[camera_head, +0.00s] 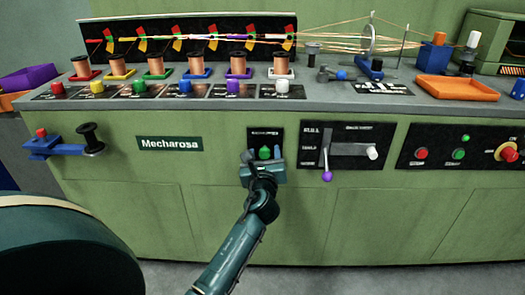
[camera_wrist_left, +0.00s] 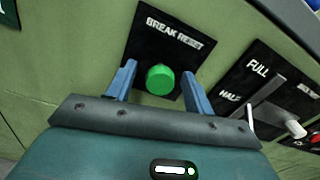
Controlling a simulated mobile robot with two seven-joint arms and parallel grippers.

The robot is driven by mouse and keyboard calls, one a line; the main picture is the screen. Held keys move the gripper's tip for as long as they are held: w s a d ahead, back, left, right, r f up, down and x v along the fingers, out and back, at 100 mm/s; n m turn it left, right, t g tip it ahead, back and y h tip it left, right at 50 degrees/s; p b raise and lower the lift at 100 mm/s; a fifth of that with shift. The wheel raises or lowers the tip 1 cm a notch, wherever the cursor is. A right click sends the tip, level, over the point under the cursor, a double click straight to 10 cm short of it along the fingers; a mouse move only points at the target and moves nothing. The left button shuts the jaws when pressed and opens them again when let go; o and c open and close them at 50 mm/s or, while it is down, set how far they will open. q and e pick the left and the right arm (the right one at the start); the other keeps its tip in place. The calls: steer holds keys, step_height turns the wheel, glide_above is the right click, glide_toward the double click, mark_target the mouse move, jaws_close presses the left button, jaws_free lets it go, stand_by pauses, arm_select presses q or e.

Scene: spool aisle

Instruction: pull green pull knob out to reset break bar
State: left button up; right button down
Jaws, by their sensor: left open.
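The green pull knob (camera_wrist_left: 160,80) sits on a black plate (camera_wrist_left: 166,38) marked "BREAK RESET" on the machine's front panel. In the head view the green knob (camera_head: 264,153) shows just above my left gripper (camera_head: 264,158). In the left wrist view my left gripper (camera_wrist_left: 160,85) is open, with one blue finger on each side of the knob. A gap shows between each finger and the knob, and I cannot tell how deep the fingers reach. My right gripper is not in view.
Right of the knob is a panel with a purple-tipped lever (camera_head: 327,175) and a white knob (camera_head: 372,152). Farther right are a red button (camera_head: 421,154) and a red stop knob (camera_head: 508,152). A blue bracket (camera_head: 42,147) juts out at left. Copper spools (camera_head: 155,66) line the counter above.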

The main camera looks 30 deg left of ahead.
arm_select(q)
steer(key=shift+w+a, duration=0.1)
steer(key=shift+w, duration=0.1)
steer(key=shift+c, duration=0.3)
jaws_close()
stand_by(0.3)
